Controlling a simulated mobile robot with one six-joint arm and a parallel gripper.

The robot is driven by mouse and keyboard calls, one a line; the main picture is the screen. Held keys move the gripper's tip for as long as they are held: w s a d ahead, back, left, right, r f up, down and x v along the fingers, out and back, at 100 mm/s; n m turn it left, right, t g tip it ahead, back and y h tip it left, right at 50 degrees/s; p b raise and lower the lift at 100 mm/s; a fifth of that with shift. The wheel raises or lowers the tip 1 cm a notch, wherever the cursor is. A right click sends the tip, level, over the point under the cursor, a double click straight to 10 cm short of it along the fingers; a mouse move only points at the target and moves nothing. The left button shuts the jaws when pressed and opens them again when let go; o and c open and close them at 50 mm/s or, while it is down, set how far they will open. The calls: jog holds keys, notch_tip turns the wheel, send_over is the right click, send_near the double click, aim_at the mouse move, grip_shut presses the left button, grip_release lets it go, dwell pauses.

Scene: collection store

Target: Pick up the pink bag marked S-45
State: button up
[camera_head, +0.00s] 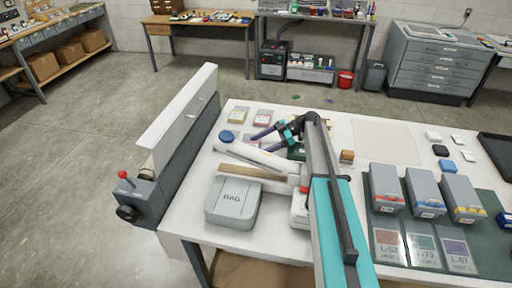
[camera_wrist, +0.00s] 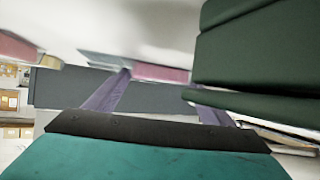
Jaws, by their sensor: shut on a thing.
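My gripper (camera_head: 257,142) reaches left over the white table, its two purple fingers low near the small bags. In the wrist view, the fingers of my gripper (camera_wrist: 158,82) stand on either side of a pink bag (camera_wrist: 160,73), shut on it. In the head view this bag (camera_head: 249,138) is small and partly hidden by the fingers. Its marking cannot be read. Another pinkish bag (camera_head: 263,116) lies behind it, beside a yellowish bag (camera_head: 237,114).
A dark green thing (camera_wrist: 260,50) is close on the right in the wrist view. A grey and white machine (camera_head: 185,125) borders the table's left.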

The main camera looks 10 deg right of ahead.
jog(key=shift+r, duration=0.1)
notch_tip(320, 180, up, 10)
jog(key=b, duration=0.4)
dwell(0.4)
dwell(0.6)
